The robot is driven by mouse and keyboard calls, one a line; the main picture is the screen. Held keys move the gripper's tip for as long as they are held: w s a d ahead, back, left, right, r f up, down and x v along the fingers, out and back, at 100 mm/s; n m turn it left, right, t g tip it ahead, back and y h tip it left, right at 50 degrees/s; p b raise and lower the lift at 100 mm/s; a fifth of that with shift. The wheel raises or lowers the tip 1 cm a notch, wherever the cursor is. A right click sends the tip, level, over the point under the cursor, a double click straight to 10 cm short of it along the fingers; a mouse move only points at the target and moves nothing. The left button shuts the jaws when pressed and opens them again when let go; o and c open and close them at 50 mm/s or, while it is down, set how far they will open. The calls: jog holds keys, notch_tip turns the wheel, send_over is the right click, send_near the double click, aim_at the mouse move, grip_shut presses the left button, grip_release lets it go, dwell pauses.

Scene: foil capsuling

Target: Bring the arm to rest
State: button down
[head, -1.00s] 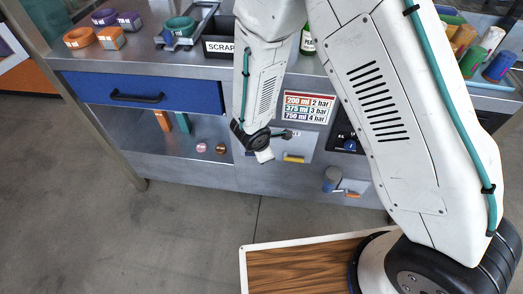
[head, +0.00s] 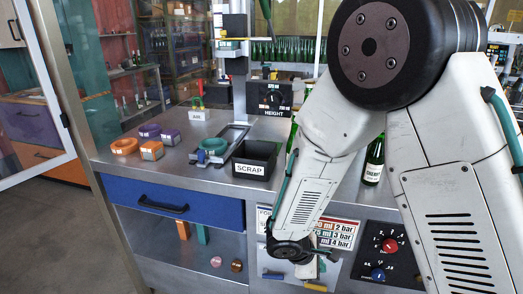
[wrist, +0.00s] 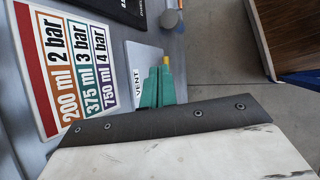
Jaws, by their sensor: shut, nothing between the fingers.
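My arm reaches down across the right of the head view. Its forearm hangs in front of the bench, to the right of the blue drawer. My gripper (wrist: 158,88) shows in the wrist view as two teal fingers together, shut and empty. They point toward the lower front of the bench, beside the VENT label (wrist: 137,86); I cannot tell how far off they are. In the head view the fingers are hard to make out behind the dark wrist joint.
The pressure sign (head: 338,234) is close to my wrist. The black knob panel (head: 388,254) lies to its right. The floor at left is clear.

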jog(key=s+d+r+m+y, duration=0.2)
jog(key=s+r+m, duration=0.3)
jog(key=r, duration=0.5)
jog(key=s+d+r+m+y, duration=0.2)
jog(key=s+d+r+m, duration=0.3)
jog(key=s+r, duration=0.4)
jog(key=s+d+r+m+g+y, duration=0.1)
jog(key=s+d+r+m+y, duration=0.1)
jog(key=s+r+m, duration=0.3)
jog(key=s+d+r, duration=0.1)
jog(key=s+r, duration=0.2)
jog(key=r, duration=0.2)
jog(key=shift+d+r+y, duration=0.3)
jog(key=shift+r, duration=0.05)
